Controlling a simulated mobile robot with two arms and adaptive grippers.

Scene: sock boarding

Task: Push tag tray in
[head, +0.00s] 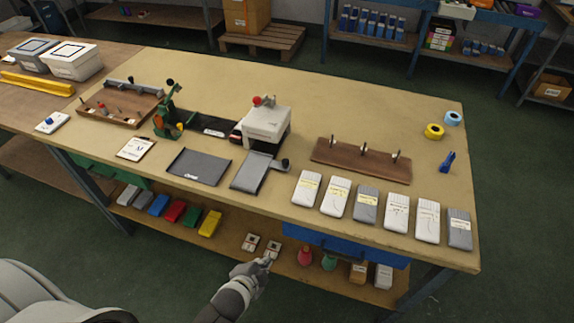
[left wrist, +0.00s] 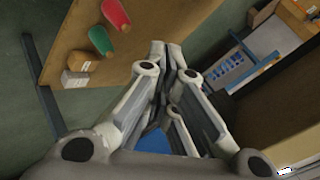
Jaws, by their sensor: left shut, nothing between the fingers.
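No tray in view is clearly marked as the tag tray. A dark grey flat tray (head: 253,172) lies on the table in front of a white box-shaped machine (head: 266,123); I cannot tell if the two are joined. Another dark flat tray (head: 198,167) lies to its left. A blue drawer-like front (head: 345,245) shows under the table's front edge. My left gripper (head: 267,262) is shut and empty, in front of the table and below its top, left of the blue front. Its closed fingers show in the left wrist view (left wrist: 167,50). My right gripper is not in view.
A row of white and grey packs (head: 367,204) lines the table's front right. A wooden rack (head: 361,160) stands behind them. The lower shelf (head: 225,240) carries coloured blocks and red and green bottles.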

